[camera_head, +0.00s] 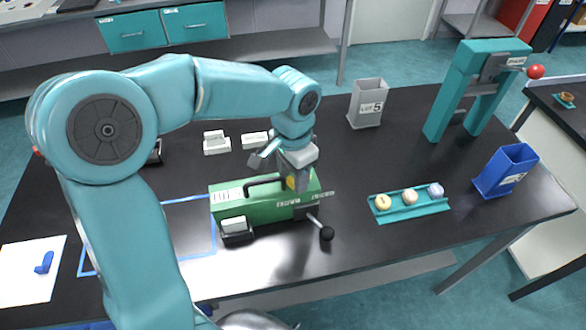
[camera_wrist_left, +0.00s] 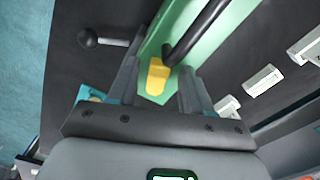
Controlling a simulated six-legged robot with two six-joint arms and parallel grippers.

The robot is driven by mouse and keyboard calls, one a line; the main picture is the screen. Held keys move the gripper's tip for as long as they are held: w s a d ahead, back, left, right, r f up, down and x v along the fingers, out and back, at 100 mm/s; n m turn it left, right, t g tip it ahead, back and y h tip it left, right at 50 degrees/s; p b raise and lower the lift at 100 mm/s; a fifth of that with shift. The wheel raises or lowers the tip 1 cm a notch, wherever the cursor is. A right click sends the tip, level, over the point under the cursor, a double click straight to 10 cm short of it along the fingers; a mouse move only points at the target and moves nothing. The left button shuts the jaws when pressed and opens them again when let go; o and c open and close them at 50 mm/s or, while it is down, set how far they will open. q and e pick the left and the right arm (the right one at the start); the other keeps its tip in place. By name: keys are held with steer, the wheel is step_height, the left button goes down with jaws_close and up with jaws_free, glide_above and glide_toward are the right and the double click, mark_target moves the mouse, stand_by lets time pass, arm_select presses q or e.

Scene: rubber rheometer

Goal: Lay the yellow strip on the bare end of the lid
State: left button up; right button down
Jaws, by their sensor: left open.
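The green box (camera_head: 225,207) has a lid with a black bar handle (camera_head: 262,183) and white labels on its left part. The yellow strip (camera_head: 291,183) shows at the lid's right end, partly hidden by my left gripper. In the left wrist view the yellow strip (camera_wrist_left: 157,76) appears to lie on the green lid (camera_wrist_left: 183,47), beside the end of the black handle (camera_wrist_left: 190,38). My left gripper (camera_head: 295,182) is over that end, open. Its fingers (camera_wrist_left: 158,82) stand on either side of the strip in that view. I cannot tell whether they touch it. My right gripper is not in view.
A black-knobbed lever (camera_head: 326,233) sticks out of the box's front right. A teal tray (camera_head: 413,210) with three round pieces, a grey bin (camera_head: 368,103), a blue bin (camera_head: 504,171) and a teal press (camera_head: 477,84) stand to the right. White blocks (camera_head: 216,143) lie behind the box.

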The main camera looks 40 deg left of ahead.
mark_target(293, 178)
arm_select(q)
step_height(293, 178, up, 12)
steer(key=shift+r+p, duration=0.2)
steer(key=shift+p, duration=0.2)
steer(key=shift+w, duration=0.1)
